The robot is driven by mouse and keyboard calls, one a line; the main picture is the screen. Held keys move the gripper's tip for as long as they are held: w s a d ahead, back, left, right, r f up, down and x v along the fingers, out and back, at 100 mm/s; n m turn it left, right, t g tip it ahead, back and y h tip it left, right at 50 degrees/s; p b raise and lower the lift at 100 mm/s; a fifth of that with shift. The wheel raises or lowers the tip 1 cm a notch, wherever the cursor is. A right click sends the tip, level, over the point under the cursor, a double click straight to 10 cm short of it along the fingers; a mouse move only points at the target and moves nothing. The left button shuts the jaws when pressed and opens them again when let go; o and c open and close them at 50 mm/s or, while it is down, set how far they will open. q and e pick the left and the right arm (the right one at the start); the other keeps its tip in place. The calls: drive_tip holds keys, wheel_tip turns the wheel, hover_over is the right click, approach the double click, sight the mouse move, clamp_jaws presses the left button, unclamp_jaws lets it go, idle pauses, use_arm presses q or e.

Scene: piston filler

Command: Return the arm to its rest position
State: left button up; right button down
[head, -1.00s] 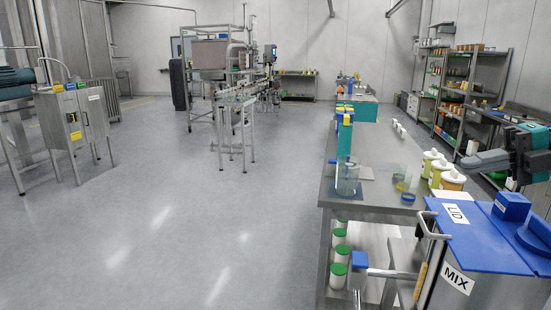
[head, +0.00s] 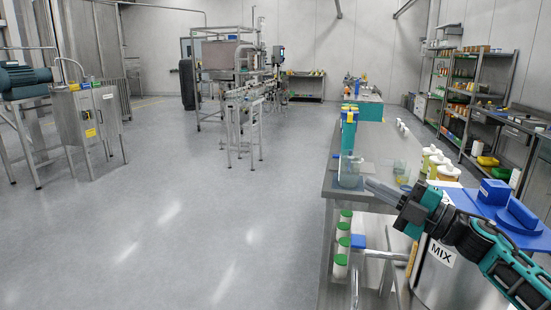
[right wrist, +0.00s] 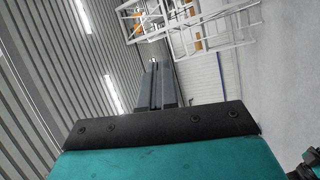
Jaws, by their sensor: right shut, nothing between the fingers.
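My right arm comes in from the lower right of the head view, in front of the blue lid and the steel MIX container. Its gripper (head: 383,191) points left, with its fingers together and nothing between them, near the table's front edge. In the right wrist view the fingers (right wrist: 157,84) also lie side by side, shut and empty, against wall and floor far behind. My left gripper is not in view.
The steel MIX container (head: 440,279) with a blue lid (head: 478,208) stands at lower right, partly hidden by my arm. A steel table (head: 333,181) holds a clear vessel (head: 350,172) and yellow jars (head: 447,174). Open floor (head: 190,230) lies to the left.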

drive_tip(key=s+f+m+t+h, duration=0.1)
drive_tip(key=s+f+m+h, duration=0.4)
drive_tip(key=f+m+h, duration=0.4)
drive_tip(key=s+f+m+t+h, duration=0.1)
drive_tip(key=s+f+m+h, duration=0.5)
drive_tip(key=f+m, duration=0.4)
drive_tip(key=s+f+m+g+h, duration=0.15)
drive_tip(key=s+f+g, duration=0.4)
drive_tip(key=s, duration=0.65)
drive_tip(key=s+f+m+g, duration=0.35)
drive_tip(key=s+g, duration=0.25)
drive_tip(key=s, duration=0.7)
drive_tip(key=w+a+f+t+y, duration=0.2)
drive_tip(key=w+f+t, duration=0.5)
drive_tip(key=f, duration=0.2)
drive_tip(key=shift+w+a+n, duration=0.3)
drive_tip(key=shift+n, duration=0.1)
